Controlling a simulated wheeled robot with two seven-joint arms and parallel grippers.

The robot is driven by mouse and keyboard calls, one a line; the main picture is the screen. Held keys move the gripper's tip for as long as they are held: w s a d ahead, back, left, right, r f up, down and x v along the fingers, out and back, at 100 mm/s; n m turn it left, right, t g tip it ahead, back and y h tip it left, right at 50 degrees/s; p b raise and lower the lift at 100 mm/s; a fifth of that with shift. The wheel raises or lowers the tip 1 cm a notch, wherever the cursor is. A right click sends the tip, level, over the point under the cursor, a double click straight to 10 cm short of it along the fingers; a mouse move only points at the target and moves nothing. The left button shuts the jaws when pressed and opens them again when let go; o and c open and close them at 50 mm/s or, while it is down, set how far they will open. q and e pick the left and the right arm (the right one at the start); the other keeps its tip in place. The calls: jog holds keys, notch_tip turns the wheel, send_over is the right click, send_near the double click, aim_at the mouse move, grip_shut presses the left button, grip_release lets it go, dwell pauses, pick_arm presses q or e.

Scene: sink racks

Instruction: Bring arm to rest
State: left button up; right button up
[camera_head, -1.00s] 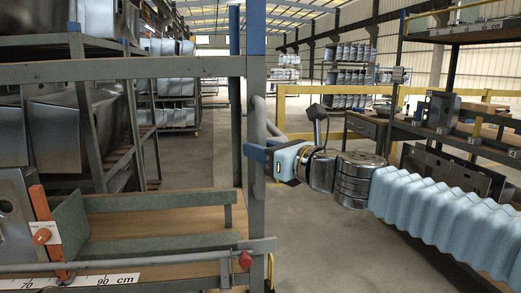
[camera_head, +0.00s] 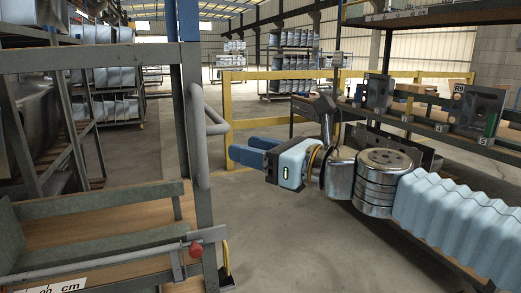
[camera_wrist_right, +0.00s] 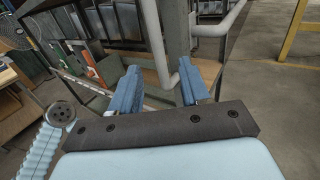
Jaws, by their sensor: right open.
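My right gripper (camera_head: 248,149) extends from the right in the head view, its blue fingers pointing left toward the grey rack post. In the right wrist view, the two blue fingers (camera_wrist_right: 160,90) stand apart with nothing held between them. The rack's post and bent grey handle rail lie beyond the fingertips. In the head view a gap of floor shows between the fingertips and the post. My left gripper is not in either view.
A grey rack (camera_head: 190,130) with wooden shelves stands at the left. A yellow barrier (camera_head: 228,108) crosses behind the gripper. A shelf unit with metal parts (camera_head: 475,110) is at the right. Open concrete floor (camera_head: 270,240) lies below the gripper.

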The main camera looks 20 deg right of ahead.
jog(key=shift+v, duration=0.8)
jog(key=w+f+n+g+h, duration=0.2)
jog(key=w+f, duration=0.2)
jog(key=f, duration=0.6)
jog(key=w+f+n+g+h, duration=0.2)
jog(key=w+f, duration=0.3)
jog(key=f, duration=0.5)
notch_tip(320, 180, down, 22)
jog(key=n+g+h, duration=0.2)
jog(key=n+g, duration=0.2)
jog(key=n, duration=0.3)
jog(key=s+a+f+n+g, duration=0.3)
jog(key=s+f+n, duration=0.5)
jog(key=f, duration=0.5)
jog(key=s+a+f+n+g, duration=0.3)
jog(key=s+f+n, duration=0.5)
jog(key=s+f, duration=0.5)
jog(key=shift+s+f, duration=0.2)
jog(key=shift+f, duration=0.3)
